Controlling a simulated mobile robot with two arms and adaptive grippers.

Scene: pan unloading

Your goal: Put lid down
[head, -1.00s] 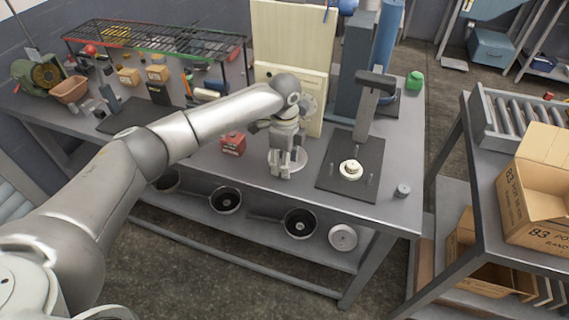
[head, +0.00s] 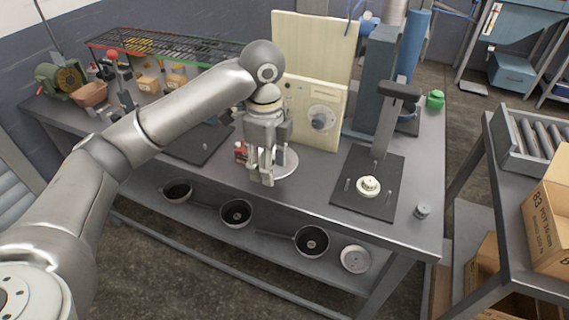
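A round pale grey disc that looks like the lid (head: 289,163) shows at the middle of the workbench, partly hidden behind my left gripper. My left gripper (head: 266,182) points down in front of it, with its fingers overlapping the disc's left part. I cannot tell whether the fingers touch the disc or how high they are above the bench. The gap between the fingertips is not clear. The workbench (head: 325,218) lies below. My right gripper is not in view.
A dark plate with pins (head: 345,204) and a press column lies to the right. A cream panel with a dial (head: 302,110) stands behind. Several pans (head: 236,212) sit on the lower shelf. The bench front right is fairly clear.

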